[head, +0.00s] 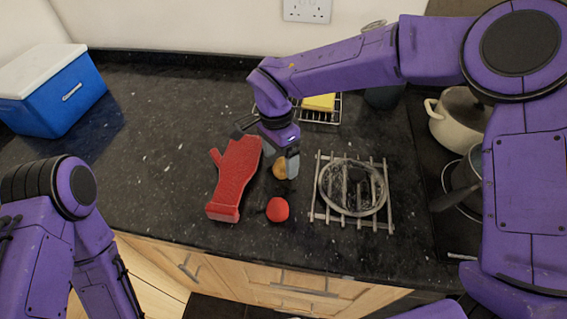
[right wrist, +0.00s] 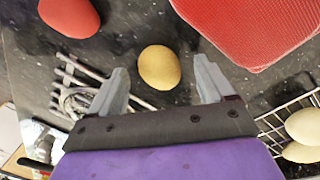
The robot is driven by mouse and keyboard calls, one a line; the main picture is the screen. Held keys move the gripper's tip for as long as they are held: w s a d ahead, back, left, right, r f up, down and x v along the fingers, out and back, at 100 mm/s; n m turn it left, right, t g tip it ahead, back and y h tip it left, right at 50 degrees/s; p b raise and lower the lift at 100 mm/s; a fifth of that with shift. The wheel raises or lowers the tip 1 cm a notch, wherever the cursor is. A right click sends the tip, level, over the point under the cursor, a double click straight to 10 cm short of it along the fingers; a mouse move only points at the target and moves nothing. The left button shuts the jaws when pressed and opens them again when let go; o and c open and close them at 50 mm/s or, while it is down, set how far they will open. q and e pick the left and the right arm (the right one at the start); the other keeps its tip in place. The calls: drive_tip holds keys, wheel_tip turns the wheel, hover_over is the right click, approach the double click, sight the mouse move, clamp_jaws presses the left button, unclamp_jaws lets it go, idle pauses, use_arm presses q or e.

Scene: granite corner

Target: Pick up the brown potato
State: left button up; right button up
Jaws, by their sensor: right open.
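The brown potato (head: 279,171) lies on the dark granite counter, between a red oven mitt and a red round item, partly hidden by my right gripper in the head view. In the right wrist view the potato (right wrist: 159,67) looks yellow-brown and oval, lying ahead between the two fingertips. My right gripper (head: 268,150) is open and empty, close over the potato. Its two grey fingers (right wrist: 162,75) stand wide apart on either side, with no visible contact. My left arm is at the lower left of the head view; its gripper is out of frame.
The red mitt (head: 236,175) lies close left and the red round item (head: 278,210) lies just in front. A metal trivet (head: 316,190) with a glass lid (head: 352,187) is on the right. A wire rack (head: 320,117) is behind. A blue cooler (head: 62,95) stands far left.

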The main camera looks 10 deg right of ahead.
drive_tip(key=shift+s+f, duration=0.2)
drive_tip(key=shift+f, duration=0.8)
drive_tip(key=c, duration=1.1)
drive_tip(key=shift+c, duration=0.2)
drive_tip(key=shift+r, duration=0.1)
wheel_tip(320, 180, up, 3)
drive_tip(key=shift+f, duration=0.15)
drive_tip(key=s+a+r+b, duration=0.1)
drive_tip(key=s+r+b, duration=0.2)
drive_tip(key=s+r, duration=0.9)
drive_tip(key=s+d+r+p, duration=0.1)
drive_tip(key=d+r+p, duration=0.1)
drive_tip(key=d+p, duration=0.65)
drive_tip(key=s+d+r+p, duration=0.2)
drive_tip(key=d+p, duration=0.6)
drive_tip(key=p, duration=0.1)
drive_tip(key=s+d+f, duration=0.1)
drive_tip(key=d+f, duration=0.1)
drive_tip(key=d, duration=2.9)
drive_tip(key=shift+s+b, duration=0.3)
drive_tip(key=shift+s, duration=0.1)
